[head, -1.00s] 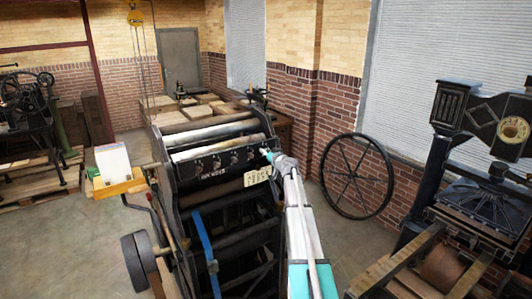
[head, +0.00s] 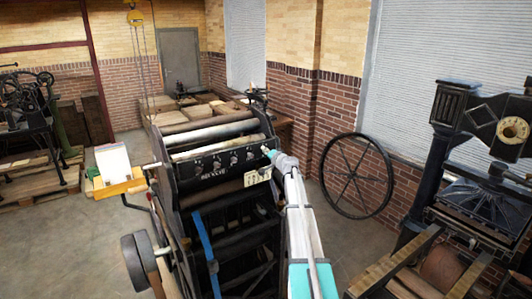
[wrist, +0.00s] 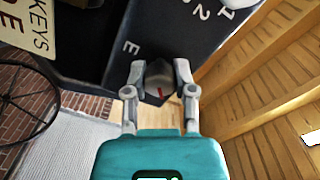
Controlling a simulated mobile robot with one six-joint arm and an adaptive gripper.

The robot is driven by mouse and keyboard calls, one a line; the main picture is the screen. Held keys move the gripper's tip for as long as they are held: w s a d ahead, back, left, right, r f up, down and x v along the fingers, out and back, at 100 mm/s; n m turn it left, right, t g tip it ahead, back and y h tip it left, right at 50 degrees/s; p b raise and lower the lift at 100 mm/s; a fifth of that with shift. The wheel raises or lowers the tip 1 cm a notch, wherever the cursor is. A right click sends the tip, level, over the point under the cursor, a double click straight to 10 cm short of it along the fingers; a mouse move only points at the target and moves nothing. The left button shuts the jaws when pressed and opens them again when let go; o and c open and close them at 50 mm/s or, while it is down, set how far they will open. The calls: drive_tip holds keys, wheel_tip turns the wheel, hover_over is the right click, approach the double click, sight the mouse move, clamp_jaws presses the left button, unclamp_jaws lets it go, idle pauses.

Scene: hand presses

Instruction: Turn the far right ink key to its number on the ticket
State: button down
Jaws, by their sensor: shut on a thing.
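The far right ink key is a dark knob (wrist: 158,76) with a red pointer mark, on the dark panel of the press (wrist: 90,45). My gripper (wrist: 159,82) is shut on it, one finger on each side, in the wrist view. White marks including 1, 2 and E stand on the panel around the knob. In the head view my gripper (head: 268,152) is at the right end of the key row and hides this key. A cream ticket (head: 258,175) hangs on the press below the row. It shows partly in the wrist view (wrist: 28,30), with "KEYS" readable and its numbers cut off.
Several other ink keys (head: 233,160) sit in a row to the left of my gripper. White papers on a wooden holder (head: 118,172) stand to the left of the press. A large spoked wheel (head: 356,177) leans at the right wall, and another press (head: 470,200) stands at right.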

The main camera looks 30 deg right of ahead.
drive_tip(key=m, duration=1.3)
drive_tip(key=shift+f+m+y, duration=0.1)
drive_tip(key=shift+m+y, duration=0.2)
idle(0.3)
drive_tip(key=shift+c, duration=2.2)
unclamp_jaws()
drive_tip(key=s, duration=0.7)
drive_tip(key=shift+s+d, duration=0.25)
